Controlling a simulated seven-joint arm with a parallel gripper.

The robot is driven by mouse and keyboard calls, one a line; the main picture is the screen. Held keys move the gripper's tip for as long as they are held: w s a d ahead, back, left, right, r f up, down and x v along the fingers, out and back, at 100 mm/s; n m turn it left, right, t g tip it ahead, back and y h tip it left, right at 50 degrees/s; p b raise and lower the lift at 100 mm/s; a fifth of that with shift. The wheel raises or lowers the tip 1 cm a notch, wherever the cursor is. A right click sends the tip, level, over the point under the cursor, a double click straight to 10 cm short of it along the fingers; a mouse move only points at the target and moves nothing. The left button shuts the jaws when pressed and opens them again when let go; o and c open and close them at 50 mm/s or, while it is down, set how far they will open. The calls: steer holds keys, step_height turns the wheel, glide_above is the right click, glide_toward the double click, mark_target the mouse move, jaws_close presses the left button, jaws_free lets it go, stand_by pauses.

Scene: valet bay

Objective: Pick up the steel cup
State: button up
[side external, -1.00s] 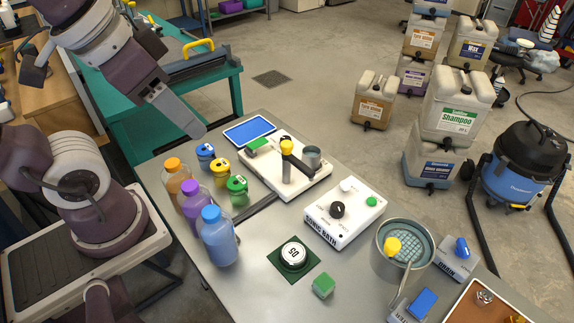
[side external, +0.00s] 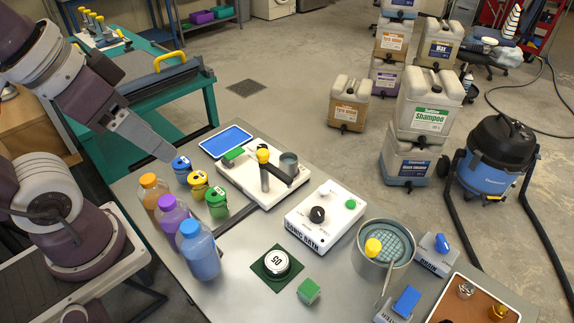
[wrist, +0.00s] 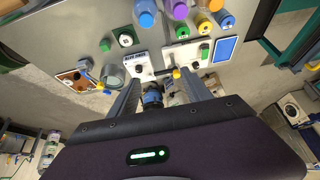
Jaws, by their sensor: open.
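The steel cup (side external: 288,163), a small grey cylinder, stands at the right end of the white dispenser board (side external: 290,186) in the side view, beside the yellow-topped post (side external: 263,156). I cannot make out the cup surely in the wrist view. My gripper (side external: 169,156) is left of the cup in the side view, near the blue-lidded jar, and apart from the cup. In the wrist view my gripper (wrist: 158,78) has its two fingers spread, with nothing held between them.
Bottles (side external: 197,250) and lidded jars (side external: 216,203) stand left of the dispenser. A blue pad (side external: 227,139) lies behind it. The sonic bath box (side external: 325,216) and a mesh-topped steel tub (side external: 360,259) stand to the right.

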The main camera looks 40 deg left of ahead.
steer(key=shift+o, duration=0.8)
steer(key=n+g, duration=0.5)
steer(key=n, duration=1.3)
glide_above(289, 158)
steer(key=s, duration=0.1)
steer(key=f, duration=1.7)
steer(key=shift+a+f, duration=0.35)
steer(key=shift+f, duration=0.05)
steer(key=f+n, duration=0.1)
steer(key=w+f, duration=0.1)
steer(key=f, duration=0.1)
steer(key=shift+a+f+n+g, duration=0.2)
steer(key=shift+n+g, duration=0.1)
steer(key=shift+n, duration=0.1)
steer(key=f, duration=0.4)
steer(key=d+f, duration=0.1)
steer(key=f, duration=0.1)
steer(key=shift+f, duration=0.4)
steer(key=c, duration=1.5)
